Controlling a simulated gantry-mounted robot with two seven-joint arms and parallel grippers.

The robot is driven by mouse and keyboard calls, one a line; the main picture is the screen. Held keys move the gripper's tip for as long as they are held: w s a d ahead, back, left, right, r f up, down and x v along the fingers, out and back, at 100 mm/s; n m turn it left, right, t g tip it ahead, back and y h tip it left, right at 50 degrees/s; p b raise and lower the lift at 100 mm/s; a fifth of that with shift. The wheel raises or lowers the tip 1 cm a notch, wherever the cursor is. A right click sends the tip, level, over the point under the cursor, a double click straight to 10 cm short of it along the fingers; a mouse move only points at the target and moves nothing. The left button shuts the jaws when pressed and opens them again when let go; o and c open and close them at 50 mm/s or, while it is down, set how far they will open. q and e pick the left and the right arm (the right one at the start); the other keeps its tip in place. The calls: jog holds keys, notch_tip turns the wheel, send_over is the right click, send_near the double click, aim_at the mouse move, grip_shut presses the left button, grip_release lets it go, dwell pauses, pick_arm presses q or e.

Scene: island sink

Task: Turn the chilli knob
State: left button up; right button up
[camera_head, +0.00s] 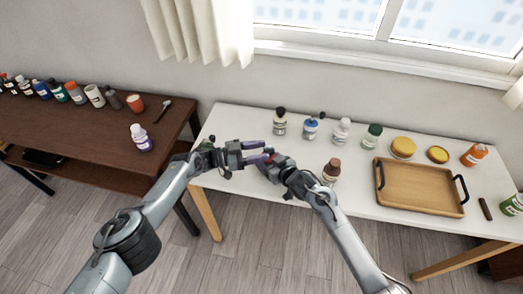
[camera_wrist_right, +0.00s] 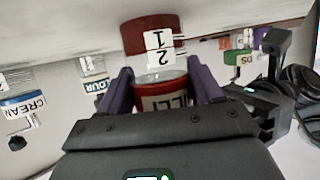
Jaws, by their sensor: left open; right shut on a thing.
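The chilli container (camera_wrist_right: 162,92) is red with a white label, partly readable as "LLI", in the right wrist view. Its red knob (camera_wrist_right: 150,36) carries a white tag with the numbers 1 and 2. My right gripper (camera_wrist_right: 163,88) is shut on the container, with a purple finger on each side. In the head view, my right gripper (camera_head: 269,161) is above the left part of the white table, and little of the container shows there. My left gripper (camera_head: 260,152) is open and points right, its fingers close to the right gripper. Whether they touch the knob cannot be told.
On the white table (camera_head: 232,118), several jars and bottles stand at the back, including a blue-labelled jar (camera_head: 311,128). A brown-capped bottle (camera_head: 331,172) is close to my right arm. A wooden tray (camera_head: 420,190) lies to the right. A dark table (camera_head: 95,130) holds more bottles.

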pick_arm(q)
jog(key=v, duration=1.1)
